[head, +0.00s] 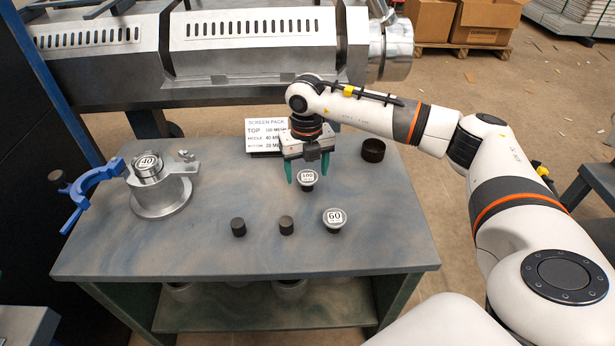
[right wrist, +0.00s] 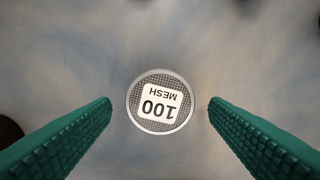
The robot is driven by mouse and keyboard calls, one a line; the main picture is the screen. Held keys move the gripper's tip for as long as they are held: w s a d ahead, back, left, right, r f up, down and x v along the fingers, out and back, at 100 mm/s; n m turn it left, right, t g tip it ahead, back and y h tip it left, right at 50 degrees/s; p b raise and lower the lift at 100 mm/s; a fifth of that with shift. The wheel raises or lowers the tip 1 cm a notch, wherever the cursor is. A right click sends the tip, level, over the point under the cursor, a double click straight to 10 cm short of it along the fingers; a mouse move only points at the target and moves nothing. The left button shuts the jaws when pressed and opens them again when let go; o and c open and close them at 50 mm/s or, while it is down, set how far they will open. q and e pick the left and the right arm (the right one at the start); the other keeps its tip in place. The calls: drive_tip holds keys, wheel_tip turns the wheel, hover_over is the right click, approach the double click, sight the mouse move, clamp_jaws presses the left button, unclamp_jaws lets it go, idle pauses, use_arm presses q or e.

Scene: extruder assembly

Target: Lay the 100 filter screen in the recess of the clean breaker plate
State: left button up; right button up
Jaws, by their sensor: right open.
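The 100 filter screen (head: 307,177) is a small round mesh disc with a white label, on a short dark post on the table. In the right wrist view the screen (right wrist: 160,102) lies centred between my green fingertips, with a gap on each side. My right gripper (head: 307,181) is open and empty, pointing down over it. At the left, a disc labelled 40 (head: 148,161) sits on top of a metal holder (head: 161,196). The breaker plate's recess cannot be made out beneath it. My left gripper is not in view.
A screen labelled 60 (head: 335,216) stands on another post, front right of the 100. Two bare black posts (head: 238,227) (head: 286,225) stand nearby. A dark cup (head: 373,150), a screen pack sign (head: 264,136) and a blue clamp (head: 92,190) are also around. The table's front is clear.

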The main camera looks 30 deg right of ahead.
drive_tip(key=shift+c, duration=0.4)
drive_tip(key=c, duration=1)
